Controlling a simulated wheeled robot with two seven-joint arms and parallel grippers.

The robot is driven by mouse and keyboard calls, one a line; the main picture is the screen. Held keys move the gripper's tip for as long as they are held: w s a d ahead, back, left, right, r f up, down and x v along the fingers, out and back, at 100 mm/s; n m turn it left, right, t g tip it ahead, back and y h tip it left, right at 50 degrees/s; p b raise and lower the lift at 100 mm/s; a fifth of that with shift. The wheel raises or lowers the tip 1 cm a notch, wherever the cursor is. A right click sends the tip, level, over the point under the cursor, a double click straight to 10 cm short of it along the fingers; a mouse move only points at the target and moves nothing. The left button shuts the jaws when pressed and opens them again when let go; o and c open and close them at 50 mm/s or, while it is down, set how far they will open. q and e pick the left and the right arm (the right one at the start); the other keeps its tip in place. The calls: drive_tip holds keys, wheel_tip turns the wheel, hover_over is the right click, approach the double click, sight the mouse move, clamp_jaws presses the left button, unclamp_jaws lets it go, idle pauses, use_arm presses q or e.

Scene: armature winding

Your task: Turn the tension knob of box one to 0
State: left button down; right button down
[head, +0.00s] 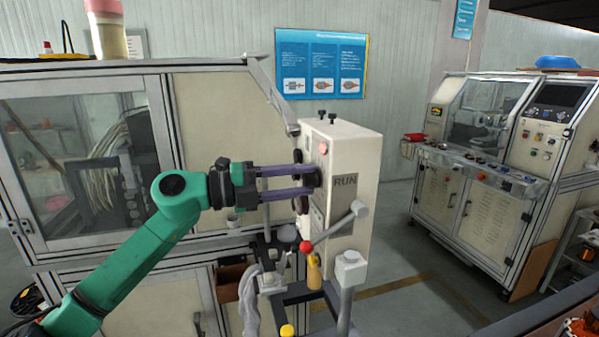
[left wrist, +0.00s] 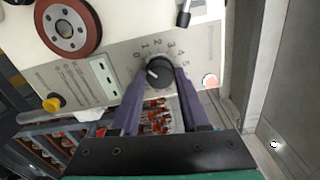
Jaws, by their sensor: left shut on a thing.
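A tall cream box (head: 353,150) marked RUN stands in the middle of the head view. Its tension knob (left wrist: 159,72) is a round black dial on the face turned to my left gripper. Numbers up to 5 run around the knob. Its white mark sits on the knob's left side in the left wrist view, toward the low-number end; I cannot tell the exact reading. My left gripper (head: 312,180) is shut on the knob, one purple finger on either side. In the head view the fingers mostly hide the knob. My right gripper is not in view.
A red-brown wheel (left wrist: 68,27), a yellow button (left wrist: 52,103) and a pink button (left wrist: 209,81) are on the same face. A glazed cabinet (head: 85,150) stands behind my arm. Open floor lies right of the box.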

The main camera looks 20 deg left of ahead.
use_arm(q)
drive_tip(key=shift+a+r+n+p, duration=0.15)
drive_tip(key=shift+n+p, duration=0.2)
drive_tip(key=shift+n, duration=0.55)
drive_tip(key=shift+c, duration=2.1)
unclamp_jaws()
drive_tip(key=shift+f, duration=0.2)
